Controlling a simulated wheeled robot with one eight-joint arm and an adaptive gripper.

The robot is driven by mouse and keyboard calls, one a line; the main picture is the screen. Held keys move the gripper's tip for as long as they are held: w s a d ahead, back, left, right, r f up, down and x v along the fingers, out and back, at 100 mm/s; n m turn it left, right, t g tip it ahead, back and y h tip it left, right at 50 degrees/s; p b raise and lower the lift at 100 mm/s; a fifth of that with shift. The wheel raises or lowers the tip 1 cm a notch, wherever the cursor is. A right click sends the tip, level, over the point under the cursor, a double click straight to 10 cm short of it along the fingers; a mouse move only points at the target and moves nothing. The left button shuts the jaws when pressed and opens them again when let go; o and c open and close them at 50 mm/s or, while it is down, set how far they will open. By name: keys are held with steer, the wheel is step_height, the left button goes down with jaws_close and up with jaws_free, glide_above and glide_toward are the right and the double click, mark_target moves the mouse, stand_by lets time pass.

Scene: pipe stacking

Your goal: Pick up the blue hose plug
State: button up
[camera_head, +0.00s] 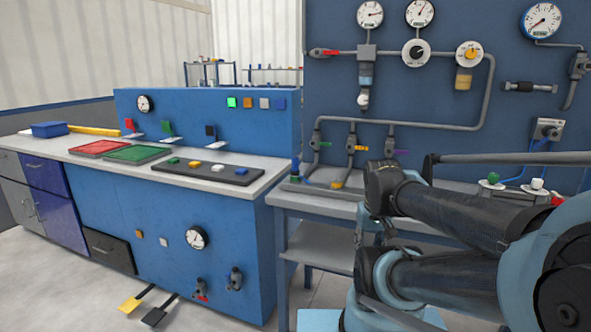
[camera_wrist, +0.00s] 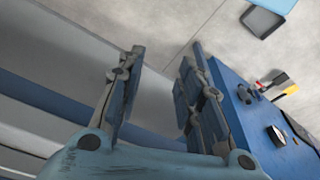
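A small blue piece that looks like the blue hose plug (camera_head: 295,166) stands upright at the left end of the grey workbench (camera_head: 285,201), below the pipe panel. It is small in the head view, and nothing seems to touch it. My gripper (camera_wrist: 161,58) is open in the wrist view, with its two fingers apart and only floor and a bench side seen between them. I cannot make out the plug in the wrist view. In the head view my arm fills the lower right, and I cannot clearly make out the fingers there.
A blue panel with gauges (camera_head: 418,14) rises behind. A blue cabinet (camera_head: 215,235) with trays stands left, beside the workbench. Open floor (camera_head: 50,285) lies at the front left.

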steer(key=shift+o, duration=0.3)
steer(key=shift+o, duration=1.1)
steer(key=shift+s+r, duration=0.2)
steer(key=shift+r, duration=0.05)
step_height(320, 180, up, 31)
steer(key=n+g, duration=0.2)
steer(key=n, duration=0.3)
glide_above(295, 163)
steer(key=w, duration=0.2)
steer(key=f, duration=1.6)
steer(key=shift+s+f, duration=0.3)
steer(key=shift+f, duration=0.1)
steer(key=shift+c, duration=0.6)
